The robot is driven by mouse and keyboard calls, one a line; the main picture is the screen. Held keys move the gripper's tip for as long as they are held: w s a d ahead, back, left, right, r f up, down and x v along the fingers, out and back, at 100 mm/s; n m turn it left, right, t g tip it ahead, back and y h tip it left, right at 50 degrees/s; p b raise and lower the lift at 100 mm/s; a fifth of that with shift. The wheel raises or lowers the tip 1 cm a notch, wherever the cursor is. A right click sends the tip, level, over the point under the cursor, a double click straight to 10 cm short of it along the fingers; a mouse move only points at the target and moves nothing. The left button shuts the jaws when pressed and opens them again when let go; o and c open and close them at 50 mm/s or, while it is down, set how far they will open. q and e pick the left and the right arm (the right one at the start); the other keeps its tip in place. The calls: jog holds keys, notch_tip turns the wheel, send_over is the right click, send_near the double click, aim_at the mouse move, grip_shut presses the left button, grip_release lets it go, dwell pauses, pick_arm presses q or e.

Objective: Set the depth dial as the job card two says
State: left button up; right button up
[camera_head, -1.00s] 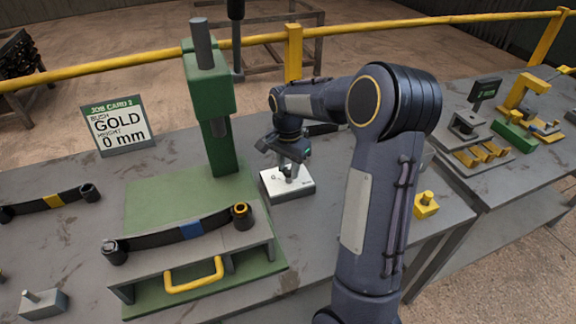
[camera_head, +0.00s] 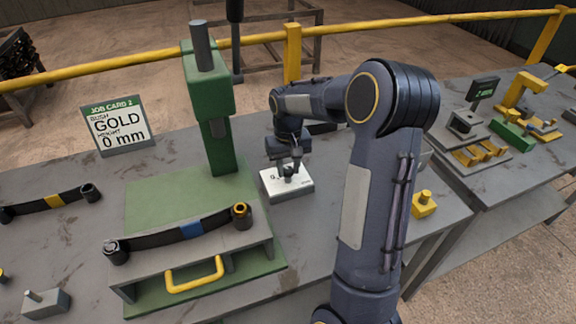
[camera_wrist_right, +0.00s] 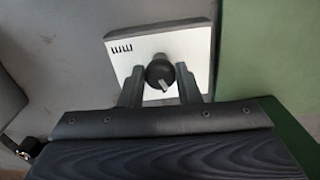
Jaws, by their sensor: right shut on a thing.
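The depth dial is a dark round knob (camera_wrist_right: 160,73) with a pale pointer mark, on a white-topped box (camera_head: 272,187) beside the green press. The box's white plate shows the letters "mm" in the right wrist view (camera_wrist_right: 122,50). My right gripper (camera_head: 287,171) points down over the box, its two fingers on either side of the knob, shut on it. The plate's scale is mostly hidden or too small to read. Job card 2 (camera_head: 117,126) stands at the back left and reads bush GOLD, height 0 mm. My left gripper is not in view.
A green press (camera_head: 209,90) stands left of the dial box. A leaf spring with a blue band (camera_head: 190,231) lies on the grey rack (camera_head: 195,262) with a yellow handle. Another spring (camera_head: 54,201) lies at left. A yellow block (camera_head: 424,207) sits right of my arm.

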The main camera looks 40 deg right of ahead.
aim_at(289, 170)
jog(key=n, duration=0.5)
jog(key=shift+d, duration=0.1)
jog(key=shift+n, duration=0.4)
jog(key=o, duration=1)
notch_tip(289, 170, up, 8)
jog(key=shift+f, duration=0.1)
dwell(0.4)
